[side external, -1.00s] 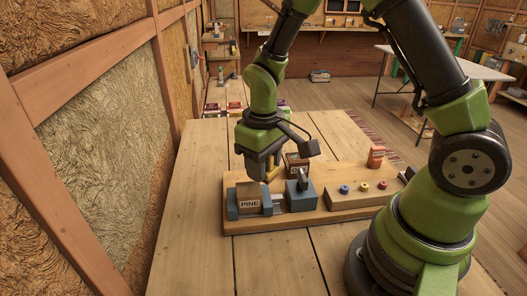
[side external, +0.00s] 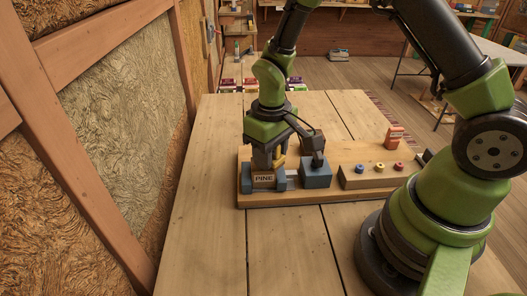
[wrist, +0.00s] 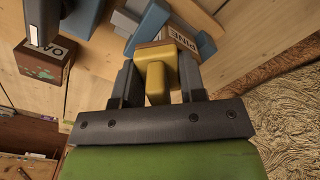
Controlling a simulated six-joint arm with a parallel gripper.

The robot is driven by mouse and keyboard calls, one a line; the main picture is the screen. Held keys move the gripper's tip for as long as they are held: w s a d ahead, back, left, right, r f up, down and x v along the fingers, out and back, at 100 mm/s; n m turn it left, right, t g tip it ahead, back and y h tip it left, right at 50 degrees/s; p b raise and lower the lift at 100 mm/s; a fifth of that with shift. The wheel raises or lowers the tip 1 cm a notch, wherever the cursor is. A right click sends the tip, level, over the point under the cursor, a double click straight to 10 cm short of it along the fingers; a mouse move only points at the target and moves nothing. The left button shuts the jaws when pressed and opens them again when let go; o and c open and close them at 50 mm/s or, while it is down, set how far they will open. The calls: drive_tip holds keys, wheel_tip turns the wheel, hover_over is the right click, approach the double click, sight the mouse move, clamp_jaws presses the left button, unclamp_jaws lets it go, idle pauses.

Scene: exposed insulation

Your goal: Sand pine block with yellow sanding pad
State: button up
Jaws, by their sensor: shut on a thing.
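The label also shows in the wrist view (wrist: 181,37). My gripper (side external: 268,163) points down over the block. It is shut on the yellow sanding pad (side external: 280,161), which shows between the fingers in the wrist view (wrist: 157,68). The pad is at the block's top; the frames do not clearly show whether they touch. My fingers partly hide the pad and the block's top.
Further right are a wooden panel with blue, yellow and red buttons (side external: 380,168) and an orange block (side external: 394,136). An oak-labelled block (wrist: 43,65) lies nearby. The table's front left is clear.

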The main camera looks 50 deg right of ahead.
drive_tip(key=shift+s+d, duration=0.65)
drive_tip(key=shift+a+r, duration=0.1)
drive_tip(key=shift+r, duration=4.05)
